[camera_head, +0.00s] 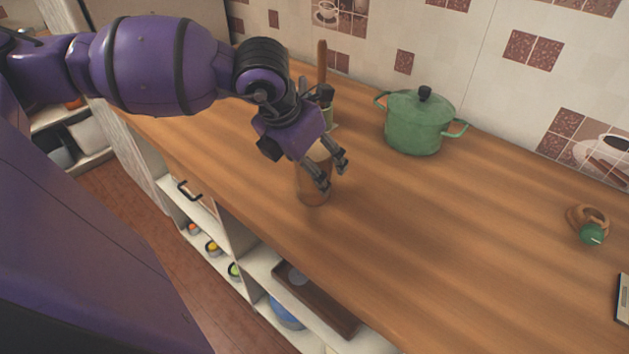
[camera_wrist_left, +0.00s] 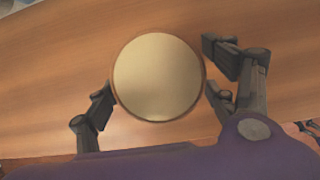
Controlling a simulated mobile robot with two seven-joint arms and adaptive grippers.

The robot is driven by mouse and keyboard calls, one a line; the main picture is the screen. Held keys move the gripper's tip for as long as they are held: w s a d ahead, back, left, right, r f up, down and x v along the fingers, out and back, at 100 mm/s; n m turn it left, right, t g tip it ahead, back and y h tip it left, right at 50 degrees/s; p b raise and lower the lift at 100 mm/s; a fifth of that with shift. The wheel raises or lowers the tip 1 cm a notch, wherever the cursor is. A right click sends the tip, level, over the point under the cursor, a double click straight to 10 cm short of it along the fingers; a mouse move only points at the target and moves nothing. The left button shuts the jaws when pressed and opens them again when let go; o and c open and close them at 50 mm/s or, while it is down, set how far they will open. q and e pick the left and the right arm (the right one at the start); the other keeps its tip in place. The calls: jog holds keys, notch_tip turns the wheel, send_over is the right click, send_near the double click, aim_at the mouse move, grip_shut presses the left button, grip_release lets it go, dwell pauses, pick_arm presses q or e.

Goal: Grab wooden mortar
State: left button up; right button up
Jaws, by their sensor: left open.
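A brown, upright, round object (camera_head: 312,190) stands on the counter beneath my left gripper. It looks like the wooden mortar, but the fingers partly hide it, so I cannot be sure. In the left wrist view its pale round top (camera_wrist_left: 157,77) with a thin brown rim fills the space between the fingers. My left gripper (camera_head: 333,177) is open, tilted downward, with its fingers on either side of the object. In the wrist view the gripper (camera_wrist_left: 158,93) shows gaps or near contact at the rim; I cannot tell whether it touches. My right gripper is not in view.
A green lidded pot (camera_head: 418,125) stands behind, to the right. A brown upright stick (camera_head: 321,62) and a dark-topped item (camera_head: 326,95) stand behind my gripper. A small wooden ring-like item (camera_head: 583,216) with a green end lies far right. The wooden counter (camera_head: 450,240) is clear between.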

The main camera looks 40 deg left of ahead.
pick_arm(q)
jog(key=shift+x, duration=1.15)
jog(key=shift+r, duration=0.1)
jog(key=c, duration=1.5)
jog(key=shift+o, duration=0.2)
